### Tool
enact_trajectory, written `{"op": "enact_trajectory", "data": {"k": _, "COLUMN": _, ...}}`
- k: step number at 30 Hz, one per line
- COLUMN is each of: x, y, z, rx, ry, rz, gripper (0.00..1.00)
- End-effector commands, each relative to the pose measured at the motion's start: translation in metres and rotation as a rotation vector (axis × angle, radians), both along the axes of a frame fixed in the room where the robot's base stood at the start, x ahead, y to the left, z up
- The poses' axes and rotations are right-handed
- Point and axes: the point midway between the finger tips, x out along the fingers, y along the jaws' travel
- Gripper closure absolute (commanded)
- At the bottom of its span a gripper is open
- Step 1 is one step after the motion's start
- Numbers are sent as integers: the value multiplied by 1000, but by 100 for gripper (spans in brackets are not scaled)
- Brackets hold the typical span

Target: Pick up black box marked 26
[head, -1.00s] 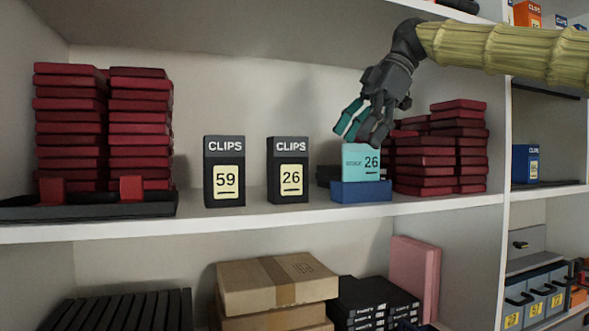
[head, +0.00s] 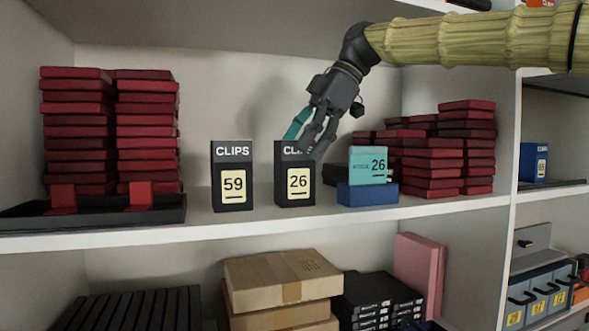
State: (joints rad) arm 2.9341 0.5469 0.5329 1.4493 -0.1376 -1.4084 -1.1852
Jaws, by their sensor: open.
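The black box marked 26 (head: 295,168) stands upright on the middle shelf, with a cream label and "CLIPS" across its top, partly covered by my fingers. My gripper (head: 305,137) is open and empty, pointing down and left, at the top right of this box in the picture. I cannot tell whether it touches the box. A similar black box marked 59 (head: 232,178) stands to its left. A teal box marked 26 (head: 368,166) sits on a blue box (head: 368,194) to its right.
Stacks of dark red boxes stand left (head: 147,135) and right (head: 462,150). A black tray (head: 90,217) lies at the left. The shelf's front edge (head: 300,226) runs below the boxes. My arm reaches in from the upper right.

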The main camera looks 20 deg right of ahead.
Motion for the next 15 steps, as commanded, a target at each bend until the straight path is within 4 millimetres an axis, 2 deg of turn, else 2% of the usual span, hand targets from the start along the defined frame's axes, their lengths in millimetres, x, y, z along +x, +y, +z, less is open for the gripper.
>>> {"op": "enact_trajectory", "data": {"k": 7, "x": 4, "y": 15, "z": -23, "rx": 1, "ry": -1, "rz": 1, "gripper": 20}}
{"op": "enact_trajectory", "data": {"k": 15, "x": 4, "y": 17, "z": -28, "rx": 1, "ry": -1, "rz": 0, "gripper": 20}}
